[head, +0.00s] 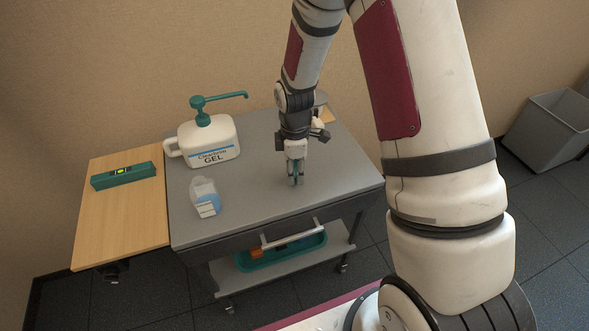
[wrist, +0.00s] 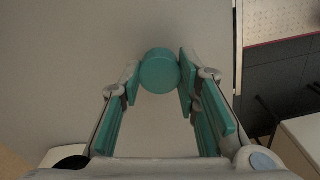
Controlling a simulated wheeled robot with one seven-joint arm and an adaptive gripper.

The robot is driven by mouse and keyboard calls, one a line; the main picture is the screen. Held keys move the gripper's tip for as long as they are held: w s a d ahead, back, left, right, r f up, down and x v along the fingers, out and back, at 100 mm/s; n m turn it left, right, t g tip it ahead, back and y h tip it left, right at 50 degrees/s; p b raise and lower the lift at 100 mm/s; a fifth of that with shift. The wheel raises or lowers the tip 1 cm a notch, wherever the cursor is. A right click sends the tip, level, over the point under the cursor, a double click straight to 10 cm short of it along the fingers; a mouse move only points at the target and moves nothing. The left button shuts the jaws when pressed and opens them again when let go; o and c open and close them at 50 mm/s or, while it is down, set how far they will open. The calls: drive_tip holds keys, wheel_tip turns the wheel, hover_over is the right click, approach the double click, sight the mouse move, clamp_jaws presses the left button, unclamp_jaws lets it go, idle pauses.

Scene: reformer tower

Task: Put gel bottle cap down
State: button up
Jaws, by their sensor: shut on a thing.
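My gripper (head: 296,181) points down over the grey cart top, right of the gel bottle. In the wrist view its teal-padded fingertips (wrist: 159,78) are shut on the round teal gel bottle cap (wrist: 158,70). In the head view the cap is mostly hidden between the fingers. The fingertips are low, near the cart top; I cannot tell whether the cap touches it. The white gel bottle (head: 208,143) with a teal pump stands at the back left of the cart. A small clear bottle with a blue label (head: 205,197) is in front of it.
The grey cart top (head: 245,215) is clear around my gripper. A wooden side leaf (head: 120,217) at the left holds a teal level-like block (head: 123,176). A teal tray (head: 282,252) sits on the lower shelf. A grey bin (head: 551,130) stands at the far right.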

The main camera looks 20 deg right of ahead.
sight(295, 172)
drive_tip(key=o, duration=0.8)
drive_tip(key=shift+f, duration=0.1)
drive_tip(key=shift+c, duration=0.2)
wheel_tip(295, 172, up, 12)
drive_tip(key=s+r+m+t, duration=0.2)
drive_tip(key=s+r+m, duration=0.55)
drive_tip(key=r, duration=0.65)
drive_tip(key=s+r+m+t, duration=0.1)
drive_tip(key=s+r+m, duration=0.1)
drive_tip(key=s, duration=0.7)
drive_tip(key=s+r+m+t, duration=0.1)
drive_tip(key=s+r+m, duration=0.2)
drive_tip(key=s, duration=0.6)
drive_tip(key=shift+d+r+m, duration=0.15)
drive_tip(key=shift+r+m, duration=0.1)
drive_tip(key=shift+m, duration=1)
drive_tip(key=shift+r, duration=0.15)
